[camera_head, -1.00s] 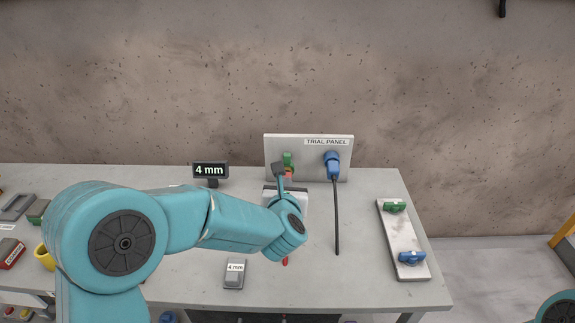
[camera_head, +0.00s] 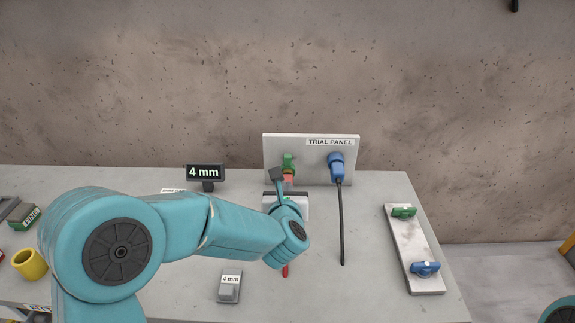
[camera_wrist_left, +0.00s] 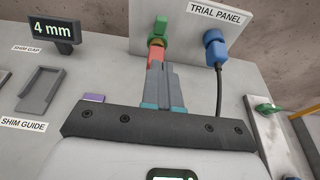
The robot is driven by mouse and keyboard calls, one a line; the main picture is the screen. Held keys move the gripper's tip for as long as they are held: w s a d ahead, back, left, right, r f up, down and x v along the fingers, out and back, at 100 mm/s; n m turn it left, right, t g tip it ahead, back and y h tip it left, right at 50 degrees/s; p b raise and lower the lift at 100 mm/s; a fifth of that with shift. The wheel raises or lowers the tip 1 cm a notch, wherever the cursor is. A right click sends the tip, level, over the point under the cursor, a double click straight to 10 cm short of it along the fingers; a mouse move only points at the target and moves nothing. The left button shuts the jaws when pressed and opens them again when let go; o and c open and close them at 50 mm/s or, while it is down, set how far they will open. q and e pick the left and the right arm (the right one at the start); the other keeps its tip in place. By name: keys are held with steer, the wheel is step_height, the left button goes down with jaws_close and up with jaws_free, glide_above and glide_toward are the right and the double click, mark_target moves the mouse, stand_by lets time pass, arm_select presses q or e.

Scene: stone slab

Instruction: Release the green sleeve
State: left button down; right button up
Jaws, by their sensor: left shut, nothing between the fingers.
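The green sleeve (camera_head: 288,161) sits on the front of the trial panel (camera_head: 310,145), left of a blue connector (camera_head: 336,166) with a black cable. A red part (camera_head: 288,178) shows just below the sleeve. In the left wrist view, the green sleeve (camera_wrist_left: 160,27) stands above the red part (camera_wrist_left: 155,54). My left gripper (camera_head: 278,174) is shut and empty. Its fingers (camera_wrist_left: 166,72) lie together just short of the red part; whether they touch it I cannot tell. My right gripper is out of view.
A 4 mm display (camera_head: 206,172) stands left of the panel. A 4 mm labelled block (camera_head: 229,289) lies in front. A board (camera_head: 408,240) with green and blue knobs lies on the right. A yellow cup (camera_head: 30,264) stands at left.

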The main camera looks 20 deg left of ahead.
mark_target(287, 158)
arm_select(q)
steer(key=p+x, duration=0.2)
steer(key=x, duration=0.2)
steer(key=p+x, duration=0.2)
steer(key=x, duration=0.3)
steer(key=r+p+x, duration=0.1)
steer(key=x, duration=0.3)
steer(key=shift+w+a+p, duration=0.2)
steer(key=shift+w+p, duration=0.2)
steer(key=shift+w, duration=0.05)
steer(key=shift+f, duration=0.1)
steer(key=shift+w+f+b, duration=0.15)
steer(key=shift+b, duration=0.3)
steer(key=shift+w+a+b, duration=0.3)
steer(key=shift+w+b, duration=0.4)
steer(key=shift+b, duration=0.15)
steer(key=shift+w, duration=0.35)
steer(key=shift+a+r, duration=0.1)
steer(key=shift+r, duration=0.25)
